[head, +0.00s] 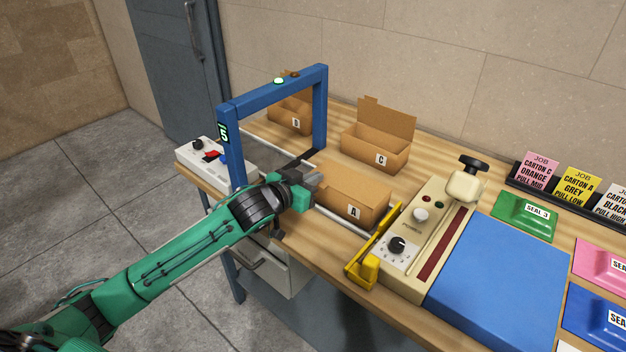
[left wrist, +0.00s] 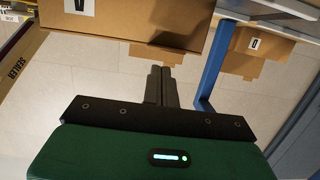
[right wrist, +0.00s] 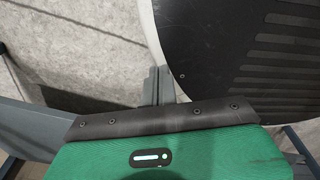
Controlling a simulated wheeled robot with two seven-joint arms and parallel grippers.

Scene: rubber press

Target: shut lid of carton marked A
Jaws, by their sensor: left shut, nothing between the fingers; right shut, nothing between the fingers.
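Carton A (head: 368,212), brown with a white A label, sits on the bench to the right of the blue frame. Its top looks covered by a flat lid (head: 352,182); no flap stands up, but I cannot tell if the lid is fully down. My left gripper (head: 314,181) is shut and empty at the carton's left end, close to it; contact is unclear. In the left wrist view, the carton (left wrist: 130,28) lies just beyond the shut fingers (left wrist: 158,82). My right gripper (right wrist: 158,85) is shut and empty, away from the carton and outside the head view.
A blue frame (head: 320,110) stands left of carton A. Carton C (head: 372,150), lid raised, is behind it; carton B (head: 290,118) is farther back. A yellow bracket (head: 368,268) and the cream sealer (head: 425,240) stand close on the right.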

